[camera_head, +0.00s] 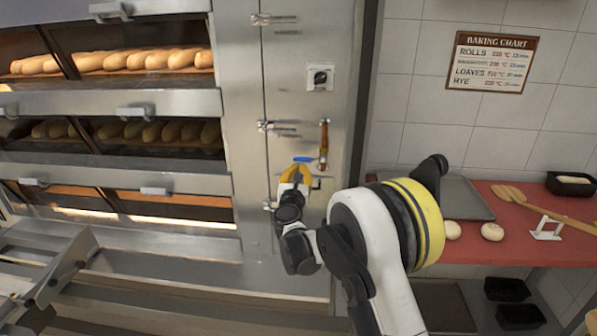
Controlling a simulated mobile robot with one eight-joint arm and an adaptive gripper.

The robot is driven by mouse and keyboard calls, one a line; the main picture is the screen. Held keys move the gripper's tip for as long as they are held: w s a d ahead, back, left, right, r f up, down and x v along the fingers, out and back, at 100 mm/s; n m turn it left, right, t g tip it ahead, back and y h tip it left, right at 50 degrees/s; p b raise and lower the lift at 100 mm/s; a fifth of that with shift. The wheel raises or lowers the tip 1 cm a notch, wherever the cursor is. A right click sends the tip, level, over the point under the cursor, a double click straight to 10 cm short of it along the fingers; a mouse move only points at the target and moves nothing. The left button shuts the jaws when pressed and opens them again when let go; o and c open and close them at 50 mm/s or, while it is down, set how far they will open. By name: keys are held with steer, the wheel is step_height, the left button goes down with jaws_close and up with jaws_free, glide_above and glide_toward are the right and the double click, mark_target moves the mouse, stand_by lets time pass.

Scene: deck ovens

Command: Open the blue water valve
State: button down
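The blue water valve handle (301,159) shows as a small blue bar on the metal column right of the ovens. It lies roughly level, next to a copper-coloured pipe (324,145). My gripper (296,172), with yellow fingers, is at the valve, just below the blue handle in the picture. The finger tips overlap the valve area, so part of the valve is hidden. I cannot tell whether the fingers touch the handle or are closed on it.
Deck ovens (110,103) with loaves fill the left. A black knob (320,77) sits above the valve. Metal latches (275,127) stick out from the column. A red counter (540,235) with a tray (455,198), dough balls and a wooden peel (535,205) stands at right.

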mark_target(297, 158)
steer(key=shift+a+r+m, duration=0.2)
steer(key=shift+r+m, duration=0.4)
steer(key=shift+m, duration=0.3)
steer(key=shift+a+r+m+p, duration=0.1)
steer(key=shift+r+m+p, duration=0.55)
steer(key=shift+r+m, duration=0.7)
steer(key=d+r+m+h+p, duration=0.1)
steer(key=d+r+m+p, duration=0.2)
steer(key=m, duration=1)
step_height(297, 158, up, 4)
steer(key=d, duration=0.2)
steer(key=shift+d+g, duration=0.3)
